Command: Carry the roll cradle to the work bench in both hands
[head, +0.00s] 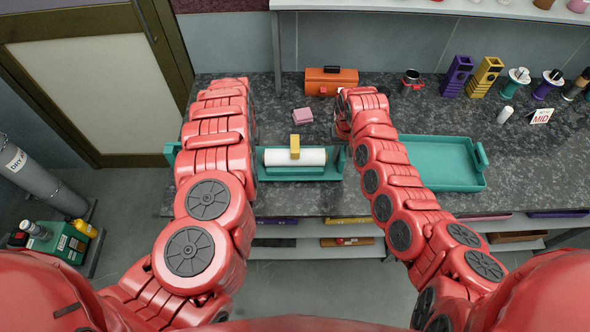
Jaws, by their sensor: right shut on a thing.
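A teal tray (463,179) lies to the right, beyond my right arm. A pink block (303,116), an orange toolbox (330,79) and a mug (411,80) stand behind. Purple and yellow holders (484,76) and bottles are at the right. A teal piece (171,151) shows left.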

